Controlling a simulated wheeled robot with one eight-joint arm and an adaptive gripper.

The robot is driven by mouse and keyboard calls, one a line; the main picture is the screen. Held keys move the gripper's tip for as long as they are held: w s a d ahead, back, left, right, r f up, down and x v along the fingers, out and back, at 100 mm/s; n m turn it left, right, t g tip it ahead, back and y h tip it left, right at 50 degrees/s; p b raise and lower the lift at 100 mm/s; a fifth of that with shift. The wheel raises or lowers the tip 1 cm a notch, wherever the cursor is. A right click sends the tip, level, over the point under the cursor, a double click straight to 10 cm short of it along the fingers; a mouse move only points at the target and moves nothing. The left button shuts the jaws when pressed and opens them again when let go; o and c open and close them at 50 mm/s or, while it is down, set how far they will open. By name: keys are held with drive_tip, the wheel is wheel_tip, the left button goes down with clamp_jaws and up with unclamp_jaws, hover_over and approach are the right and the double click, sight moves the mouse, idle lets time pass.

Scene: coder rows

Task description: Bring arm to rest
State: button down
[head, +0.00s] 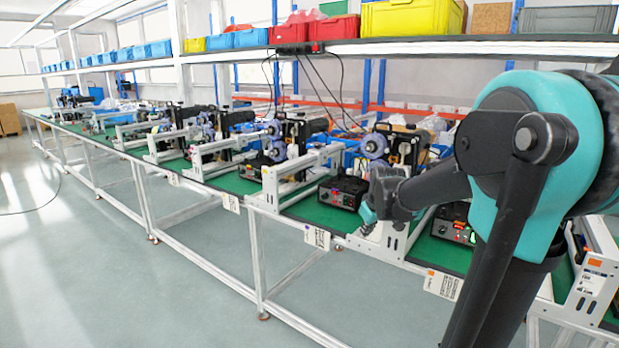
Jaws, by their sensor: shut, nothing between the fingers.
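My arm (535,150), teal and black, fills the right side of the head view. It bends at a large teal joint, and a black link reaches left from there. My gripper (372,212) is small and dark at the far left end of that link, in front of the bench machines. It is shut and holds nothing. Its fingers are small and partly lost against the equipment behind.
A long green-topped bench (330,222) with a metal frame runs from the near right to the far left. Several coder machines (290,145) and black control boxes (342,192) stand on it. A shelf above holds coloured bins (335,28). The grey floor (140,270) at left is open.

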drive_tip(key=s+f+m, duration=0.2)
drive_tip(key=s+f, duration=0.2)
drive_tip(key=s, duration=0.4)
drive_tip(key=s+d+f+m+g, duration=0.1)
drive_tip(key=s+f+m, duration=0.1)
drive_tip(key=s+f, duration=0.3)
drive_tip(key=s+f+m, duration=0.2)
drive_tip(key=s+f, duration=0.3)
drive_tip(key=s, duration=0.6)
drive_tip(key=shift+s+d+g+h, duration=0.15)
drive_tip(key=shift+s+g+h, duration=0.15)
drive_tip(key=shift+g, duration=0.1)
drive_tip(key=c, duration=2.2)
unclamp_jaws()
drive_tip(key=shift+r, duration=0.1)
